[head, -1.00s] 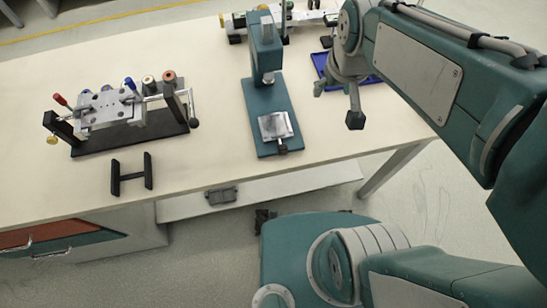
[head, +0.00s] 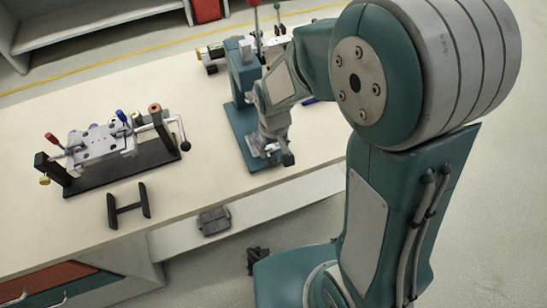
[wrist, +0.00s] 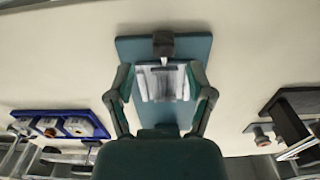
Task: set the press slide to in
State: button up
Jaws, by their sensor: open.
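The teal press (head: 243,75) stands on the table, and its base plate also shows in the wrist view (wrist: 125,50). Its slide is a pale metal plate (wrist: 160,84) with a dark knob (wrist: 163,44) at the front edge of the base. My gripper (wrist: 161,82) is open, with one finger on each side of the slide plate. I cannot tell whether the fingers touch it. In the head view my gripper (head: 271,155) is low over the front of the press base and hides most of the slide.
A clamp fixture (head: 100,150) on a black base stands on the left of the table, with a black H-shaped stand (head: 128,206) in front of it. A blue tray (wrist: 60,122) shows left in the wrist view. The table between fixture and press is clear.

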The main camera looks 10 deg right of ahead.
aim_at(272, 158)
jog(key=f, duration=0.4)
jog(key=shift+a+f, duration=0.35)
jog(key=shift+a, duration=0.05)
jog(key=shift+d+f, duration=0.1)
jog(key=shift+d, duration=0.05)
jog(key=shift+d, duration=0.1)
jog(key=shift+c, duration=0.3)
grip_shut()
